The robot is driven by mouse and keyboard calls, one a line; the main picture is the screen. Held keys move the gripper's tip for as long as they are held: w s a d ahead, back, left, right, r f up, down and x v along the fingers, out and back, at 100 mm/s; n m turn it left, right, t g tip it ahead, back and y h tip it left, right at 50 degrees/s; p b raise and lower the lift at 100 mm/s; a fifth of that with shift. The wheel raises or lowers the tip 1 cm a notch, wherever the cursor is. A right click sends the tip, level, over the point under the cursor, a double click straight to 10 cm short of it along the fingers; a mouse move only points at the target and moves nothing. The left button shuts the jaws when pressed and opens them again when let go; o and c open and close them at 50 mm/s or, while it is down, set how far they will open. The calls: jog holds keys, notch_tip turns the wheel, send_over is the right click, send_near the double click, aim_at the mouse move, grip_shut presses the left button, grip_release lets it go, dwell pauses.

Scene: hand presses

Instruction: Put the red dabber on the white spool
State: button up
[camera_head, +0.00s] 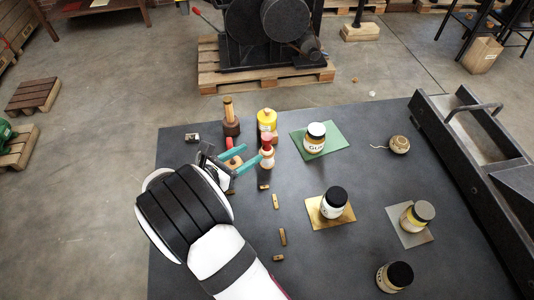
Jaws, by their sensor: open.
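The red dabber (267,139) appears upright on top of the white spool (267,161), near the back of the dark table. The spool's lower end looks orange-brown. I cannot tell how squarely the dabber sits. My gripper (255,155) is open, with its teal fingers just left of the spool and dabber. The fingertips are close to them; I cannot tell if they touch. Nothing shows held between the fingers.
A wooden block with a red part (229,141) stands behind my fingers, partly hidden. A wooden-handled tool (229,116) and a yellow bottle (267,121) stand behind. A jar on a green card (302,151) is to the right. Several brass pieces (276,201) lie in front.

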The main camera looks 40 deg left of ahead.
jog(key=w+d+r+m+g+h, duration=0.1)
jog(key=d+r+m+g+h, duration=0.15)
jog(key=d+m, duration=0.55)
jog(key=w+d+r+m+g+h, duration=0.1)
jog(key=d+r+m+g+h, duration=0.2)
jog(key=d, duration=0.8)
jog(key=w+d+r+m+g+h, duration=0.1)
jog(key=d+r+m+g, duration=0.25)
jog(key=d+m, duration=0.5)
jog(key=s+d+r+m+g+y, duration=0.2)
jog(key=s+d+m+g, duration=0.2)
jog(key=s+d+m, duration=0.5)
jog(key=s+m+y, duration=0.7)
jog(key=s+m, duration=0.3)
jog(key=m, duration=0.2)
jog(key=shift+s+r+g, duration=0.4)
